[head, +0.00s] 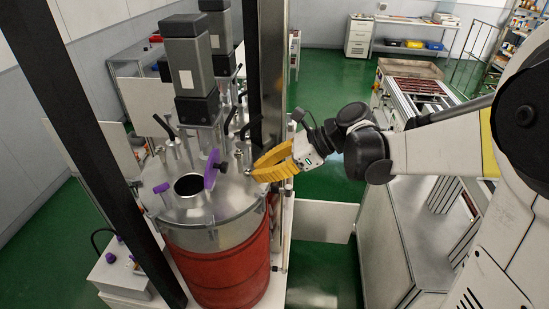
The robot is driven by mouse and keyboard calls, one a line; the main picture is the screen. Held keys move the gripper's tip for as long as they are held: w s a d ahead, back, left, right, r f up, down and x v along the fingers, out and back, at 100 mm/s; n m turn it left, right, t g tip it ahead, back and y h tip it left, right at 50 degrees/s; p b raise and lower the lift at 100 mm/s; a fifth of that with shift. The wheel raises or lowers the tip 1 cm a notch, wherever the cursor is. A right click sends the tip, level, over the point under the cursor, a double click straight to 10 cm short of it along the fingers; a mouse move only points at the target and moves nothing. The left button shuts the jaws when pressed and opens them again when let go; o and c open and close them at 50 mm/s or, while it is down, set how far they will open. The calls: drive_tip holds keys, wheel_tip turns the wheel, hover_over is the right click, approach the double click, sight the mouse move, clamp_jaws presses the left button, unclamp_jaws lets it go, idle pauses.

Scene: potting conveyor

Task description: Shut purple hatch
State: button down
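The purple hatch (211,170) stands raised on the metal lid (222,205) of a red drum-shaped vessel (228,270). A round dark opening (188,186) in the lid lies open just left of the hatch. A small purple part (161,188) sits on the lid at the left of the opening. My gripper (254,171), with yellow fingers, is at the right side of the lid, to the right of the hatch. A gap shows between it and the hatch. The fingers are seen side-on, so I cannot tell whether they are open.
A motor column (190,75) rises from the lid behind the opening, with several black-handled clamps around it. A dark post (272,80) stands behind my gripper. Another dark beam (90,140) crosses at the left. A conveyor (425,90) and grey bench are at the right.

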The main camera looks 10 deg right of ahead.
sight(213, 154)
drive_tip(key=shift+w+a+f+p, duration=0.1)
drive_tip(key=shift+w+a+p, duration=0.15)
drive_tip(key=shift+a, duration=0.6)
drive_tip(key=shift+w+a+r+p, duration=0.1)
drive_tip(key=shift+w+a+p, duration=0.15)
drive_tip(key=shift+a, duration=0.6)
drive_tip(key=shift+w+a+f+p, duration=0.15)
drive_tip(key=shift+w+a, duration=0.15)
drive_tip(key=shift+a, duration=0.55)
drive_tip(key=shift+a+r+h+p, duration=0.15)
drive_tip(key=shift+r+h+p, duration=0.15)
drive_tip(key=shift+h, duration=0.1)
